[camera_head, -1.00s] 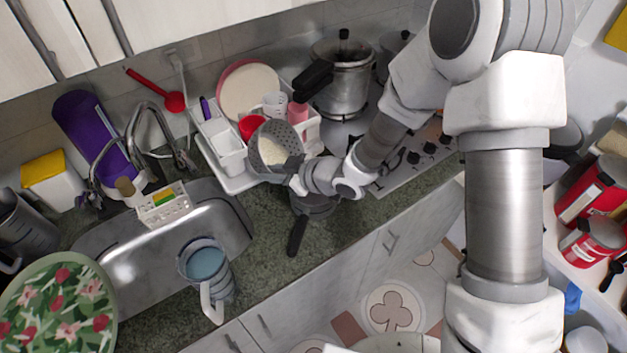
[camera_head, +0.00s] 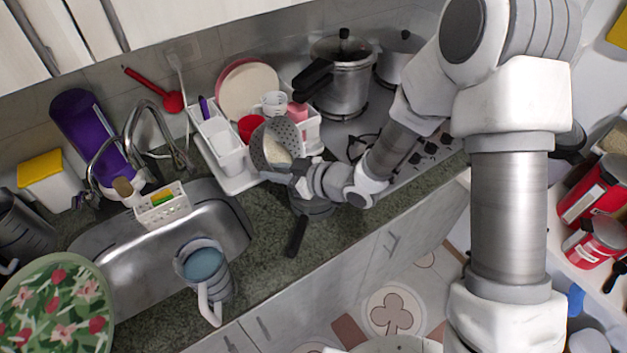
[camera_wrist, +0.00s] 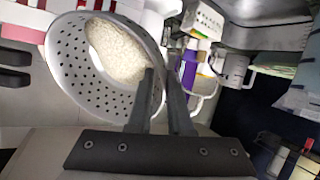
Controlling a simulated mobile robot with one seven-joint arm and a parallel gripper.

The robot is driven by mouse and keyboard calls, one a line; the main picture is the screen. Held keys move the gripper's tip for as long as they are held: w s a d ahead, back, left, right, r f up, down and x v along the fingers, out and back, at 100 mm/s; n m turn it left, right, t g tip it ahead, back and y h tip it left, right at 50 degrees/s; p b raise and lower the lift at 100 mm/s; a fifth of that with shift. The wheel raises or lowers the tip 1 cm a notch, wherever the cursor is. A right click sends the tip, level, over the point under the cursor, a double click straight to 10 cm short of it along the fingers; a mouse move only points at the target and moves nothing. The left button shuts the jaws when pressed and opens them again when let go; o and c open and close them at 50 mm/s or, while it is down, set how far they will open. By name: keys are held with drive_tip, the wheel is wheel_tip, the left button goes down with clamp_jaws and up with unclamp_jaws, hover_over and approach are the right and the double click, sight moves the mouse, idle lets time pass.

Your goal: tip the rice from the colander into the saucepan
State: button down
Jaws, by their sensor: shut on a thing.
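The grey perforated colander (camera_head: 276,134) is held up in front of the dish rack, tilted, with white rice (camera_head: 275,152) inside. It also shows in the wrist view (camera_wrist: 68,62), with the rice (camera_wrist: 118,50) lying against its wall. My gripper (camera_head: 297,170) is shut on the colander's right side in the head view; its two dark fingers (camera_wrist: 165,92) reach to the rim in the wrist view. The saucepan (camera_head: 313,206) stands on the counter just below my gripper, its dark handle (camera_head: 296,238) pointing to the front. Its inside is mostly hidden by my wrist.
The white dish rack (camera_head: 229,168) with cups and plates is behind the colander. A pressure cooker (camera_head: 341,85) stands on the stove at the back. The sink (camera_head: 165,240) and a jug of water (camera_head: 206,270) are at left. Some counter is clear in front of the saucepan.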

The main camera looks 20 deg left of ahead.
drive_tip(key=shift+d+r+y+b, duration=0.35)
drive_tip(key=shift+d+y+b, duration=0.2)
drive_tip(key=shift+y+b, duration=0.5)
idle(0.4)
drive_tip(key=shift+s+d+r+m+t+y+b, duration=0.15)
drive_tip(key=shift+d+m+t+y+b, duration=0.2)
drive_tip(key=shift+d+y+b, duration=1.15)
drive_tip(key=shift+d+r+m+t+y+b, duration=0.1)
drive_tip(key=shift+d+m+t+y+b, duration=0.3)
drive_tip(key=shift+b, duration=1.6)
drive_tip(key=shift+d+r+n+t+y+b, duration=0.1)
drive_tip(key=shift+d+y+b, duration=0.35)
drive_tip(key=shift+b, duration=1.55)
drive_tip(key=shift+d+f+m+t+y+b, duration=0.1)
drive_tip(key=shift+d+m+t+y+b, duration=0.3)
drive_tip(key=shift+y+b, duration=1.05)
drive_tip(key=shift+d+f+m+t+y+b, duration=0.1)
drive_tip(key=shift+d+m+t+y+b, duration=0.25)
drive_tip(key=shift+b, duration=2.1)
